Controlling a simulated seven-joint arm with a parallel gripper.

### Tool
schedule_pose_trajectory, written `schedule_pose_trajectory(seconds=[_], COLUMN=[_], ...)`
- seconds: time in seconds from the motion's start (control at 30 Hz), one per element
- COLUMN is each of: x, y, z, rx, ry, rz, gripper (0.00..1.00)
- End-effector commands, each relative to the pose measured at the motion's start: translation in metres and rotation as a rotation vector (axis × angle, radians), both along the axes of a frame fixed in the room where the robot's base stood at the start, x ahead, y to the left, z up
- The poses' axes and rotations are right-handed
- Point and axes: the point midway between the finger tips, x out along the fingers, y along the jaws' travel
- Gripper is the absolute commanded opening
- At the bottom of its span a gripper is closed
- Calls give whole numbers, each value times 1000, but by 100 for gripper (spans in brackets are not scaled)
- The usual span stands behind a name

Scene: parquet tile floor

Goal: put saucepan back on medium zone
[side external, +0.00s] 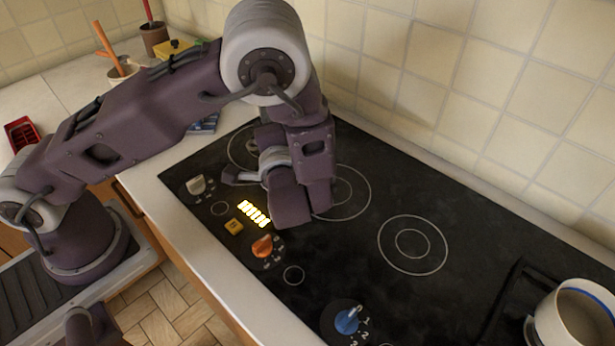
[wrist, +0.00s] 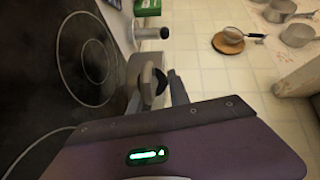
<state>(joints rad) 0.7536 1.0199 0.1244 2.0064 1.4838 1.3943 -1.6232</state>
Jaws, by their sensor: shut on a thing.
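A white saucepan-like pot (side external: 583,318) with greyish contents stands at the right edge of the side view, partly cut off. My gripper (side external: 240,178) is low over the left part of the black cooktop (side external: 330,255), behind the orange knob (side external: 262,246). My arm hides part of the rear left zones.
A grey knob (side external: 196,185) and a blue knob (side external: 347,320) stand along the cooktop's front. A tiled wall (side external: 430,60) closes the back. The cooktop's middle is clear.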

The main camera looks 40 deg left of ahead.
Motion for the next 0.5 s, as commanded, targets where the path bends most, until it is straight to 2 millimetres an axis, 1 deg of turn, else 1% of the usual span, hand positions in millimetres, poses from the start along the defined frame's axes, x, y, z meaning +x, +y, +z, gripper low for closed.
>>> schedule_pose_trajectory(seconds=[0.3, 0.37, 0.5], x=[0, -1, 0], y=[3, 7, 10], z=[3, 5, 8], rx=[4, 6, 8], ry=[-3, 0, 7], rz=[-12, -56, -251], gripper=[0, 0, 0])
